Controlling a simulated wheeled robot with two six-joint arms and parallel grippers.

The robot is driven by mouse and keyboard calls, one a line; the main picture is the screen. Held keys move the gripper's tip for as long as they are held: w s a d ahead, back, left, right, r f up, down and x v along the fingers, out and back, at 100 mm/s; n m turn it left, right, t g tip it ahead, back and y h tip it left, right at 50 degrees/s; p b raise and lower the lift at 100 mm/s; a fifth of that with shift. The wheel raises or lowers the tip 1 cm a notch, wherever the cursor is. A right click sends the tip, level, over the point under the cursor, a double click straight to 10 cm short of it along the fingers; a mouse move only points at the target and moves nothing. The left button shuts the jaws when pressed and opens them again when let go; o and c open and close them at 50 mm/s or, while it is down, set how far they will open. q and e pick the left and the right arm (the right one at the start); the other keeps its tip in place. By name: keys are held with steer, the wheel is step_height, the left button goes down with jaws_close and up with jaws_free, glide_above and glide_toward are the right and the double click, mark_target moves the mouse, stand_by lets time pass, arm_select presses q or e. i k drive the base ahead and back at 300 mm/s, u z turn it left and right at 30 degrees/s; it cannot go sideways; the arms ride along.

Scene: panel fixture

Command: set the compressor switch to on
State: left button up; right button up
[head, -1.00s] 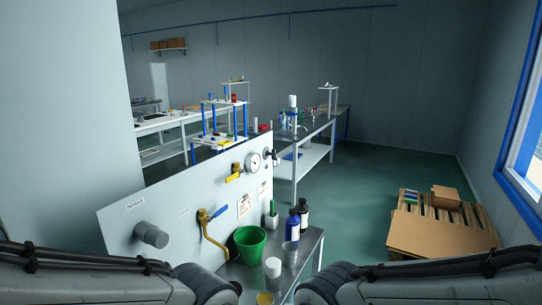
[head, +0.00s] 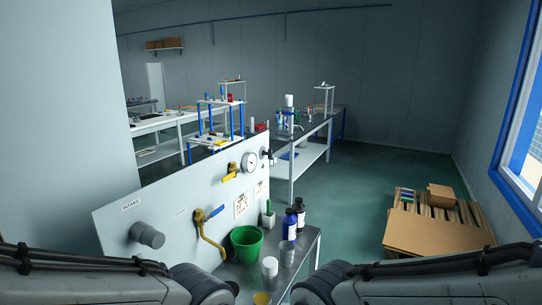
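A pale fixture panel (head: 112,222) stands at the left and runs back to the right. I cannot tell which part, if any, is the compressor switch; the small labels are unreadable. My two arms come in at the bottom corners, short of the panel. Both grippers are out of view.
Below the panel, a metal bench (head: 304,246) holds a green bucket (head: 247,243), bottles (head: 290,222), a white cup (head: 270,267) and a yellow cup (head: 262,298). A pallet with cardboard (head: 425,237) lies at the right. Open green floor (head: 350,190) lies between.

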mark_target(269, 154)
steer(key=z, duration=0.4)
steer(key=k, duration=0.5)
steer(key=z, duration=1)
steer(key=i, duration=1.4)
steer(key=u, duration=0.8)
steer(key=i, duration=1.3)
steer(key=u, duration=0.85)
